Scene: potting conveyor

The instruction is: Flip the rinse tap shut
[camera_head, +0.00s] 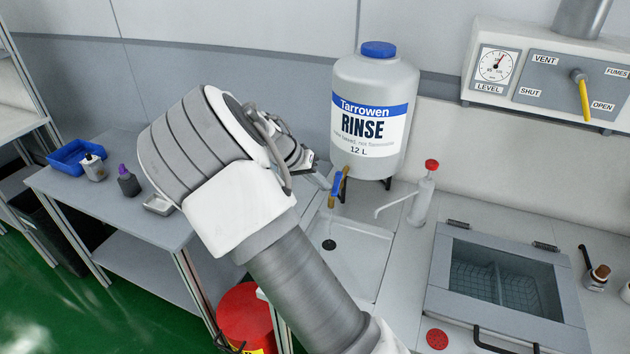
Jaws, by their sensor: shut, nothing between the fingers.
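The rinse tap (345,172) is a small brass tap at the bottom of the white RINSE container (372,80), which has a blue cap and stands behind the sink. Its blue lever (337,183) hangs roughly in line with the spout, which points down over the sink. My gripper (324,183) is shut and empty, just left of the lever. Its fingertips are very close to the lever; I cannot tell whether they touch. My arm hides part of the sink's left side. No stream of liquid can be made out below the spout.
The sink (362,256) lies below the tap. A red-topped dispenser bottle (424,195) with a long spout stands to its right, beside a lidded basin (440,275). A control panel with a yellow handle (584,98) is at upper right. A side table (110,200) holds bottles and trays.

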